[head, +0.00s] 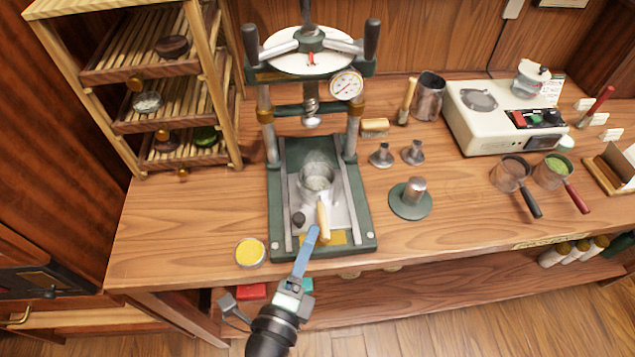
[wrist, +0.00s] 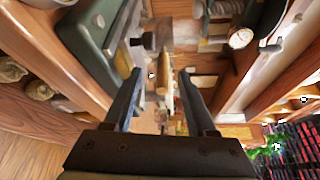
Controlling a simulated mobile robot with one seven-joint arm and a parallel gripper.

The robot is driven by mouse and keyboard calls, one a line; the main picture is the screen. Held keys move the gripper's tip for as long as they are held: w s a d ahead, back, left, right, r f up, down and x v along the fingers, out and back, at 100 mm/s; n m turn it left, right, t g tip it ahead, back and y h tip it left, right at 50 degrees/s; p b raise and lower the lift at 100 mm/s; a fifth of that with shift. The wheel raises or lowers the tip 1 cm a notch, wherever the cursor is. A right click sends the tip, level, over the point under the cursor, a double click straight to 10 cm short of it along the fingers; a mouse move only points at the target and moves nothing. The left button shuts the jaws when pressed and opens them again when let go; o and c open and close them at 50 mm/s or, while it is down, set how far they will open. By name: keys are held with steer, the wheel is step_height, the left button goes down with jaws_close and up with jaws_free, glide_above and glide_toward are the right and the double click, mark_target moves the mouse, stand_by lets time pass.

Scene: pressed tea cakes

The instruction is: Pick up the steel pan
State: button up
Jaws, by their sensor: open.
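A steel pan (head: 316,180) with steam-like haze over it sits on the bed of the green press (head: 364,240). Its pale wooden handle (head: 323,222) points toward me. My gripper (head: 312,232) is at the front edge of the press, close to the handle end. In the wrist view my gripper (wrist: 160,76) is open, with the wooden handle (wrist: 164,76) seen between and beyond its two fingers. I cannot tell whether they touch. The pan's bowl is blurred in that view. Two other pans, one black-handled (head: 512,172) and one red-handled (head: 555,172), stand at the right.
A small dark knob (head: 298,219) sits left of the handle. A yellow-filled dish (head: 250,252) stands left of the press. Press posts and the screw (head: 311,108) rise behind the pan. A steel weight on a green disc (head: 410,198) is at the right. The front counter is mostly clear.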

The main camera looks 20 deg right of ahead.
mark_target(321, 209)
steer(key=x, duration=0.7)
steer(key=shift+w+d+r, duration=0.25)
steer(key=shift+w, duration=0.1)
jaws_close()
steer(key=shift+r, duration=0.1)
stand_by(1.0)
